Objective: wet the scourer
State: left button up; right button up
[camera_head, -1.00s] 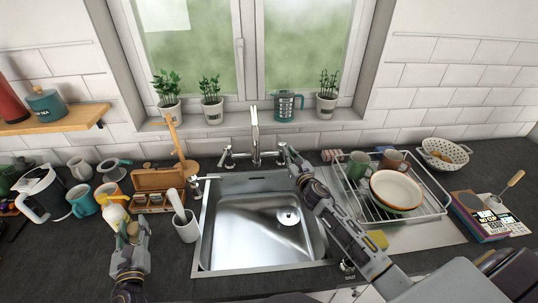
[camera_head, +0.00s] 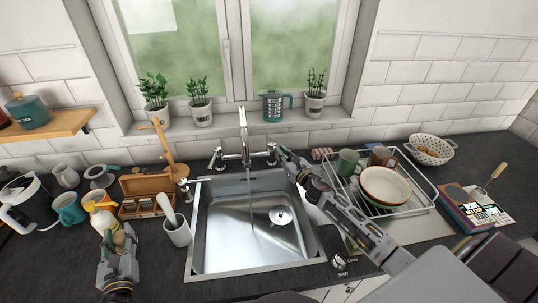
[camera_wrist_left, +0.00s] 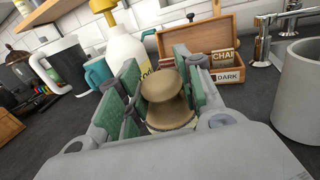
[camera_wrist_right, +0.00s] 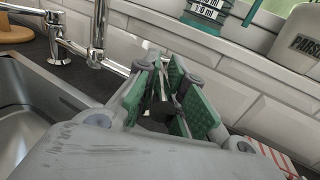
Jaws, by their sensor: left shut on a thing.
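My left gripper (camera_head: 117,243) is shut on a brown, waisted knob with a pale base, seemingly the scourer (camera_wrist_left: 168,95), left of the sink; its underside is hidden. In the head view the fingers mostly cover it. The chrome tap (camera_head: 244,140) stands behind the steel sink (camera_head: 225,225), and a thin stream of water (camera_head: 251,205) falls from it into the basin. My right gripper (camera_head: 281,155) is at the tap's right handle (camera_head: 271,153). In the right wrist view its fingers (camera_wrist_right: 163,90) stand around the handle; whether they press on it is unclear.
A white bottle with a yellow top (camera_wrist_left: 125,50) and a wooden tea box (camera_wrist_left: 200,35) stand close behind the left gripper. A grey cup (camera_head: 177,233) stands between it and the sink. A dish rack (camera_head: 410,200) with dishes is right of the sink. My right arm crosses the sink's right side.

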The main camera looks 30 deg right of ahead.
jog(key=o, duration=0.5)
jog(key=shift+r, duration=0.1)
jog(key=shift+s, duration=0.15)
jog(key=shift+s+d, duration=0.2)
jog(key=shift+s, duration=2.75)
jog(key=shift+s+d, duration=0.2)
jog(key=shift+s, duration=2.7)
